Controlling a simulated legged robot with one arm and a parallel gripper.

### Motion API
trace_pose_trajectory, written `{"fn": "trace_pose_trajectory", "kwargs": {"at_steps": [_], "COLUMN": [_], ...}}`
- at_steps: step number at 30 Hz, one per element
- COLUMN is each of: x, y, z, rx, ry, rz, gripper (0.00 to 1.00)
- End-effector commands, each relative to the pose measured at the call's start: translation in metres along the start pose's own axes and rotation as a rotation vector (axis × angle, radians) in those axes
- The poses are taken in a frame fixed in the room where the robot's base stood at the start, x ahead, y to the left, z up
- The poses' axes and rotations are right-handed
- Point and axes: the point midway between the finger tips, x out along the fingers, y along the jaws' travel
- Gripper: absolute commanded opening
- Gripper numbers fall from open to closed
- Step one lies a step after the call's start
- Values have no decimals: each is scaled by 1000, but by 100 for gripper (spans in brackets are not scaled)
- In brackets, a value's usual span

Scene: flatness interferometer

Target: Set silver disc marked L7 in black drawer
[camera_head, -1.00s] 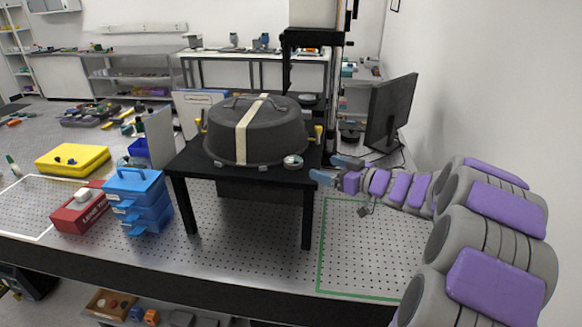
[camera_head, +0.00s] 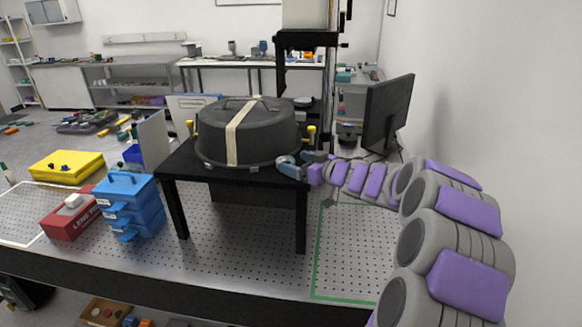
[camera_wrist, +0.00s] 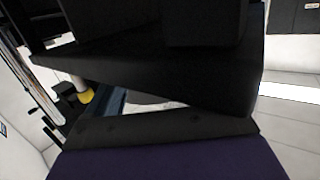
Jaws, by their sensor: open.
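A small round silver disc (camera_head: 286,159) lies at the front right corner of the black table (camera_head: 185,165); its marking is too small to read. My gripper (camera_head: 292,163) is open at that corner, its blue fingers close around or beside the disc. I cannot tell whether they touch it. In the wrist view, dark shapes fill most of the picture, and a pale sliver (camera_wrist: 150,103) shows between them; I cannot tell if it is the disc. A dark box-like front (camera_head: 245,192) hangs under the tabletop and may be the black drawer; it looks shut.
A large dark domed cover (camera_head: 270,135) with a pale strap fills most of the tabletop. A monitor (camera_head: 388,115) stands behind my arm. Blue drawers (camera_head: 128,195) and a red box (camera_head: 70,217) stand left. The green-outlined bench area (camera_head: 345,265) is clear.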

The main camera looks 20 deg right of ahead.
Motion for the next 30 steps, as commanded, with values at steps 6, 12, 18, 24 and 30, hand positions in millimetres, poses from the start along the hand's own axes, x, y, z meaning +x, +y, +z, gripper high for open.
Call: {"fn": "trace_pose_trajectory", "kwargs": {"at_steps": [6,12,18,24,30], "x": [8,5,2,3,4], "y": [-9,-2,2,0,-2], "z": [0,2,2,2,2], "rx": [-3,0,2,1,1], "ry": [-6,-4,-2,-3,-4], "rz": [-5,-4,-2,-2,-3], "gripper": [88,76,56,37,21]}}
